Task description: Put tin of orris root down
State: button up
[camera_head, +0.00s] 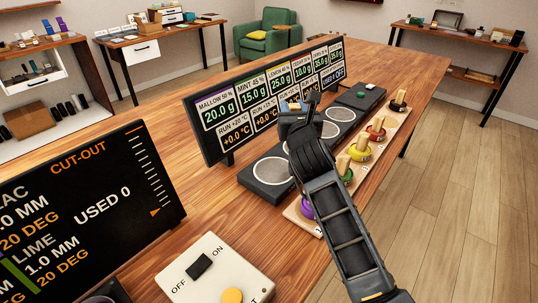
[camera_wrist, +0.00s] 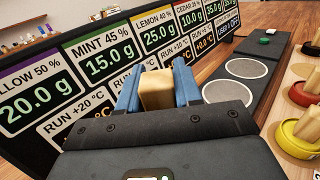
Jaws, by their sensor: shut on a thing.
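My gripper (camera_head: 296,106) is shut on a pale wooden block-shaped handle, taken as that of the tin of orris root (camera_wrist: 157,89). In the wrist view the handle stands between my two blue fingers. The tin's body below the handle is hidden by my gripper. In the camera_head view my gripper is over the dark strip with round grey pads (camera_head: 272,171), close in front of the big display. I cannot tell how high the held tin is above the strip.
A wooden rack (camera_head: 370,166) right of the strip holds several coloured tins with wooden handles, among them a red tin (camera_head: 376,133) and a yellow tin (camera_head: 360,151). The display (camera_head: 225,145) stands behind. A cut-out screen (camera_head: 90,215) and switch box (camera_head: 215,270) are nearer.

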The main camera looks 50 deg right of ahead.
jog(key=a+f, duration=0.1)
jog(key=a, duration=0.1)
jog(key=a+f+b, duration=0.1)
jog(key=a+f, duration=0.1)
jog(key=a+f+b, duration=0.1)
jog(key=a, duration=0.2)
jog(key=shift+w+f, duration=0.2)
jog(key=shift+f, duration=0.1)
jog(key=shift+f+b, duration=0.45)
jog(key=shift+f, duration=1.4)
jog(key=shift+f, duration=0.1)
jog(key=o, duration=1.1)
jog(key=shift+s+a, duration=0.15)
jog(key=b+v, duration=0.1)
jog(key=v, duration=1)
jog(key=shift+s+a+b, duration=0.2)
jog(key=shift+a+b, duration=0.05)
jog(key=shift+b, duration=0.05)
